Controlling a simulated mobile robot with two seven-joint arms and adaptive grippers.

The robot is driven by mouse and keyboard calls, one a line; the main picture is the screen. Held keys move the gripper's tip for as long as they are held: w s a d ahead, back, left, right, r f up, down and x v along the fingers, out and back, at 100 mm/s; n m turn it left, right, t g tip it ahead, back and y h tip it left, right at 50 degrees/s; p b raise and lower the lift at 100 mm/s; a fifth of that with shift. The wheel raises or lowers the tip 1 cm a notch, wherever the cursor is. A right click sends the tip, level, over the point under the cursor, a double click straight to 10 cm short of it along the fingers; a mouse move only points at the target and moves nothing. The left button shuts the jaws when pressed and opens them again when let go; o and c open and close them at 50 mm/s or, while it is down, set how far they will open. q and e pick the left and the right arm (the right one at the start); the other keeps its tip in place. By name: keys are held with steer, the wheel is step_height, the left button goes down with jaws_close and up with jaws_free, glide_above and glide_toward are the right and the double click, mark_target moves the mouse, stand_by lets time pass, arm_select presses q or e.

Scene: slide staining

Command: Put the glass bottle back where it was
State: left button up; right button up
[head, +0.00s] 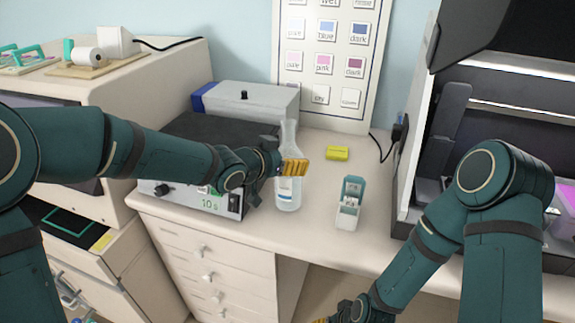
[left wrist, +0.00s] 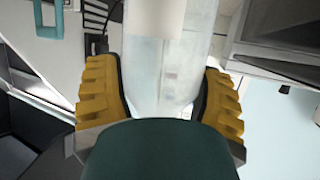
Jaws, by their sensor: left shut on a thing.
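The clear glass bottle (head: 288,192) with a narrow neck and a pale label stands upright at the counter, right of the black-topped device. My left gripper (head: 292,168) is shut around its body from the left. In the left wrist view the bottle (left wrist: 170,75) fills the space between the yellow fingers of my left gripper (left wrist: 163,100), which press on both sides. I cannot tell whether its base touches the counter. My right gripper (head: 328,319) is low at the bottom edge of the head view, mostly cut off, so its opening cannot be seen.
A teal and white slide holder (head: 349,204) stands on the counter (head: 318,225) right of the bottle. A yellow block (head: 337,153) lies behind. The black-topped device (head: 200,135) is close on the left. A colour chart (head: 323,65) stands at the back wall.

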arm_select(q)
steer(key=shift+f, duration=0.15)
steer(key=shift+f, duration=0.2)
steer(key=o, duration=1.3)
steer(key=shift+r, duration=0.1)
steer(key=p+v, duration=0.4)
steer(key=v, duration=0.8)
